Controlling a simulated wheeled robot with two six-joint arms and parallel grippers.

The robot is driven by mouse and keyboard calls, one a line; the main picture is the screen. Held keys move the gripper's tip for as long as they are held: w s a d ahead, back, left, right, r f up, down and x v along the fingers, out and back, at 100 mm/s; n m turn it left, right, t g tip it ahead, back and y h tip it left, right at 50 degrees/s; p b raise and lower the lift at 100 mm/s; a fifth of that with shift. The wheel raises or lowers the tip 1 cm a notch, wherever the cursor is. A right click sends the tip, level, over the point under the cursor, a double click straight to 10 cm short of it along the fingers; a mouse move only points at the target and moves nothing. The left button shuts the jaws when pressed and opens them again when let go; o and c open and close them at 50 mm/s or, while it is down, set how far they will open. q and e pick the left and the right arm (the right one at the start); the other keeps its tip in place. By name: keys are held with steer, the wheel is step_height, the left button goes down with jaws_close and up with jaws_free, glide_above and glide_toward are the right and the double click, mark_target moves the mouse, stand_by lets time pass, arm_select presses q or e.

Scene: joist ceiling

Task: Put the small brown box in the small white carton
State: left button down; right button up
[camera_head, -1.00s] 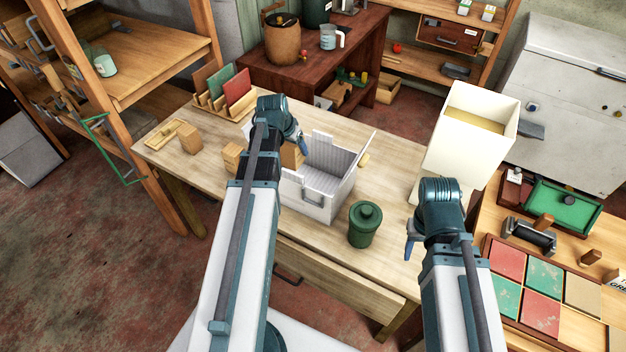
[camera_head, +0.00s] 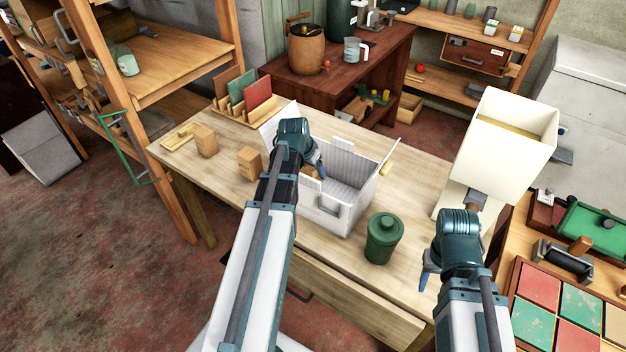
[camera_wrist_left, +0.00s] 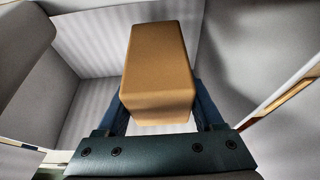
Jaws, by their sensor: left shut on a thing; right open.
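The small white carton (camera_head: 340,217) stands open on the wooden table, its flaps spread. My left gripper (camera_head: 316,172) is over the carton's left part, its fingers reaching down into the opening. In the left wrist view my left gripper (camera_wrist_left: 160,112) is shut on the small brown box (camera_wrist_left: 158,65), with the carton's pale inner walls (camera_wrist_left: 88,100) around it. In the head view the box is mostly hidden by the gripper and a flap. My right gripper (camera_head: 424,281) is open and empty, right of the green canister.
A green lidded canister (camera_head: 383,238) stands close to the carton's front right. Two other brown blocks (camera_head: 206,141) (camera_head: 249,163) and a small wooden tray (camera_head: 180,136) lie to the left. A file rack (camera_head: 244,103) stands behind. A cream bin (camera_head: 490,165) is at the right.

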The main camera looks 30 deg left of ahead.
arm_select(q)
step_height(320, 180, down, 3)
steer(key=shift+f+b, duration=0.15)
steer(key=shift+b, duration=1.1)
arm_select(e)
step_height(320, 180, down, 3)
steer(key=shift+f, duration=0.15)
arm_select(q)
steer(key=shift+c, duration=0.2)
jaws_free()
steer(key=shift+p+v, duration=0.8)
arm_select(e)
steer(key=shift+r, duration=0.8)
arm_select(q)
steer(key=p+v, duration=1)
steer(key=shift+r, duration=0.4)
arm_select(e)
step_height(320, 180, up, 10)
